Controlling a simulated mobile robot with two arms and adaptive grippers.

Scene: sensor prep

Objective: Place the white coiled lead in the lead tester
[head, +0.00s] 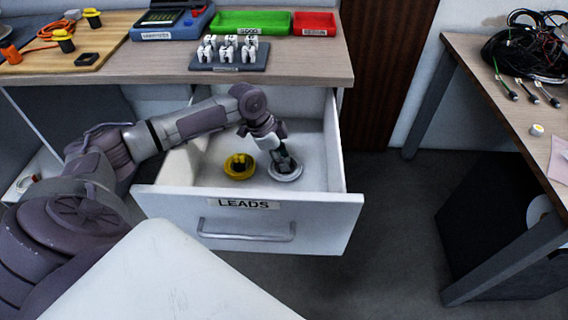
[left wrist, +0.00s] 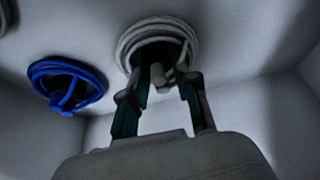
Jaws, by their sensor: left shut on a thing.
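The white coiled lead (head: 285,168) lies in the right part of the open drawer, and it also shows in the left wrist view (left wrist: 126,43). My left gripper (head: 279,158) reaches down into the drawer over it. In the left wrist view its fingers (left wrist: 162,80) are shut on the pale plug part at the middle of the coil. A blue device (head: 172,30) with a dark top stands at the back of the bench; its label is too small to read, so I cannot tell for sure that it is the lead tester. My right gripper is out of view.
The drawer (head: 183,205) is labelled LEADS. A yellow lead (head: 239,172) lies left of the white one. The left wrist view shows a blue lead (left wrist: 94,76). Green (head: 250,21) and red (head: 314,23) trays and a rack (head: 225,66) stand on the bench.

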